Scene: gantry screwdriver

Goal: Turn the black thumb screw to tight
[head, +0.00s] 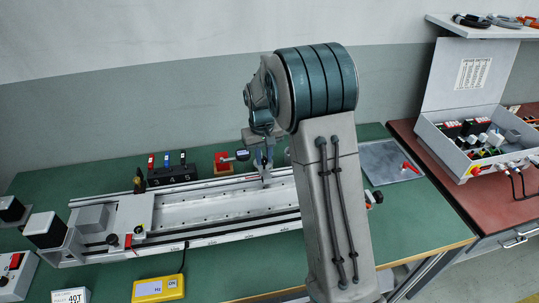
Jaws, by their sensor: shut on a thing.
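A black round knob (112,240) sits on the front of the carriage (128,222) at the left of the long rail. Another black knob (376,197) shows at the rail's right end; I cannot tell from the picture which one is the thumb screw. My gripper (265,174) points down over the back part of the rail (215,204), well right of the carriage. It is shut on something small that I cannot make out. My arm hides part of the rail's right half.
Behind the rail stand a black holder (172,174) with coloured-top tools and a red block (223,164). A yellow box (158,289) with a cable lies in front. A grey plate (392,163) lies at right. The green bench (225,262) is clear front of centre.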

